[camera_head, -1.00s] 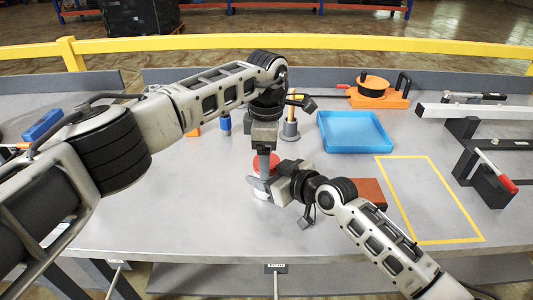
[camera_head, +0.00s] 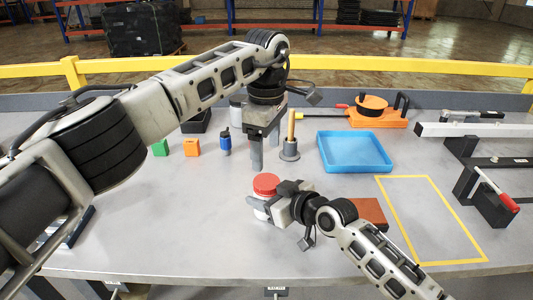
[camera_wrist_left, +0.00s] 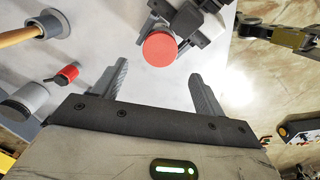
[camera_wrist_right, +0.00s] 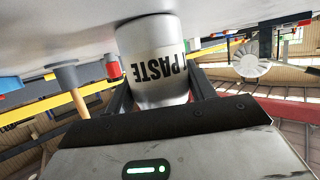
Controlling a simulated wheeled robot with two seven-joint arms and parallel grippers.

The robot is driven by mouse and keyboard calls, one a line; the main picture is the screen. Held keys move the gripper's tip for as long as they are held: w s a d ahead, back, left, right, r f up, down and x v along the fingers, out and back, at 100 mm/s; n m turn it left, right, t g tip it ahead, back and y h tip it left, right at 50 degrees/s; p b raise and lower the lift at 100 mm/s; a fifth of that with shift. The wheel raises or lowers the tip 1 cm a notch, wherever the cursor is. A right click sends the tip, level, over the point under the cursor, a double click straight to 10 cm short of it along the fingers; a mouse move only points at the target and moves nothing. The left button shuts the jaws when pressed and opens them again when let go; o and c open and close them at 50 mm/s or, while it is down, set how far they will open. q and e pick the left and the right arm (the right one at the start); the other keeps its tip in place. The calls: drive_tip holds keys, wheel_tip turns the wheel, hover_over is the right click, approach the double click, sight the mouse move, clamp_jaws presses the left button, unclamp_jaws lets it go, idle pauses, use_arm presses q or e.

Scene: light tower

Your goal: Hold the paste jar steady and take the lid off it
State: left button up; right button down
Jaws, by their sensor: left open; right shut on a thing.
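The white paste jar (camera_head: 262,213) stands upright on the grey table with its red lid (camera_head: 266,183) on top. My right gripper (camera_head: 270,204) is shut around the jar's body from the right. The right wrist view shows the jar (camera_wrist_right: 155,62) with its PASTE print between the fingers; the lid is hidden there. My left gripper (camera_head: 266,150) is open and empty, pointing down, above and behind the jar. In the left wrist view the red lid (camera_wrist_left: 160,49) is beyond the open left fingertips (camera_wrist_left: 158,72), apart from them.
A blue tray (camera_head: 353,136) and an orange reel device (camera_head: 377,112) stand behind to the right. A brown block (camera_head: 370,211) lies beside my right wrist.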

sight(267, 181)
use_arm(q)
wheel_tip(267, 181, down, 8)
drive_tip(key=shift+r, duration=0.15)
idle(0.3)
drive_tip(key=c, duration=1)
drive_tip(key=n, duration=0.3)
drive_tip(key=o, duration=1.1)
drive_tip(key=shift+c, duration=0.2)
